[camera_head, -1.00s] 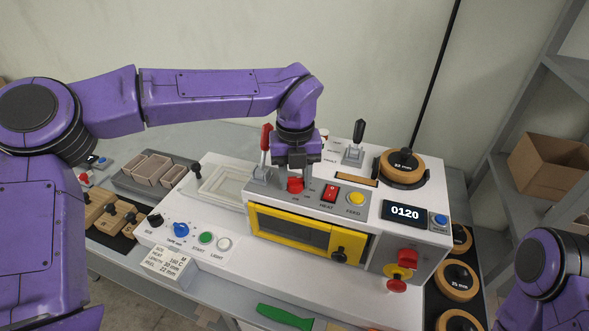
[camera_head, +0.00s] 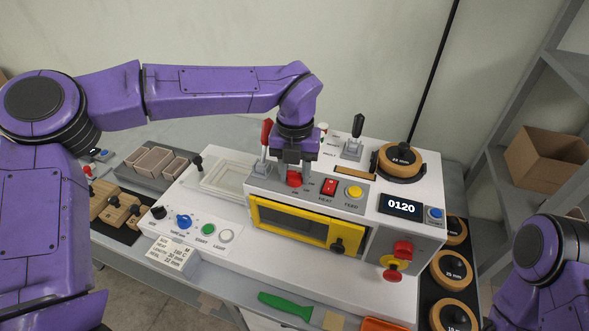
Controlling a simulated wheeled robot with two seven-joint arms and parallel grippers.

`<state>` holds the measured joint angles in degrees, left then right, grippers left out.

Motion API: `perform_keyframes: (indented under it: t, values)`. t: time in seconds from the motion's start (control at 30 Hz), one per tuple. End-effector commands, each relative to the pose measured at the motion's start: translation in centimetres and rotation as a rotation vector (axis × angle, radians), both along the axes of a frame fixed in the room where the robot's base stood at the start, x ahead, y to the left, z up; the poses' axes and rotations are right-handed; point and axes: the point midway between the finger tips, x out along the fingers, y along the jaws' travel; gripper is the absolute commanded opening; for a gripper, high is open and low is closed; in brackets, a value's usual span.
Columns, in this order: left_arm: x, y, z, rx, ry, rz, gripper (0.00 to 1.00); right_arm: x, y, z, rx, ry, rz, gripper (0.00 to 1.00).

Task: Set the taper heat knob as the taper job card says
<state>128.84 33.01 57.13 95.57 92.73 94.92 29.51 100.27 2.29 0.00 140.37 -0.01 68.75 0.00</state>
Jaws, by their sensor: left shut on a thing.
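My left gripper (camera_head: 294,167) points down over the front top edge of the white machine (camera_head: 255,265) and is shut on the red knob (camera_head: 294,180), hiding part of it and its scale, so its setting cannot be read. The job card (camera_head: 174,256) stands at the machine's front left; its small print seems to read size M, heat 160 C, length 30 mm and a last line of 22 mm. The display (camera_head: 401,205) shows 0120. My right gripper is out of view; only part of my right arm shows at the lower right.
A red-handled lever (camera_head: 265,140) stands just left of the gripper. The red heat switch (camera_head: 329,187) and yellow feed button (camera_head: 354,193) are close on its right. A black lever (camera_head: 356,130) and a tape roll (camera_head: 399,158) stand behind. A blue knob (camera_head: 183,221) is at the front left.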

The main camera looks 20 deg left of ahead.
Motion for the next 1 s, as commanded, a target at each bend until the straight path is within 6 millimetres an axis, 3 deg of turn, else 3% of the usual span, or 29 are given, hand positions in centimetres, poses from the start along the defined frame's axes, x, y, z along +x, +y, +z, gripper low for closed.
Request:
perform_keyframes:
  t: [0.03,0.07,0.13,0.47,0.57,0.8,1.0]
  values:
    - [0.1,0.0,0.2,-0.001,-0.006,0.001,0.09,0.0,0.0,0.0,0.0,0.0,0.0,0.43]
    - [0.1,0.0,0.2,-0.001,-0.006,0.001,0.43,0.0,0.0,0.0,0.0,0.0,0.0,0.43]
    - [0.1,0.0,0.2,-0.001,-0.005,0.001,0.65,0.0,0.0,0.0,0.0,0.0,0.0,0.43]
    - [0.1,0.0,0.4,0.0,-0.004,0.001,0.65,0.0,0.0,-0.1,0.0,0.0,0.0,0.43]
    - [0.1,0.0,1.8,-0.001,-0.007,0.002,0.65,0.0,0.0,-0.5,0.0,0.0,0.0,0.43]
    - [0.1,0.0,7.5,-0.001,-0.008,0.003,0.65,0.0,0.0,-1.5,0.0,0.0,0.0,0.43]
    - [0.1,0.0,10.3,0.0,-0.005,0.001,0.65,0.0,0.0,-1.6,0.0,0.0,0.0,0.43]
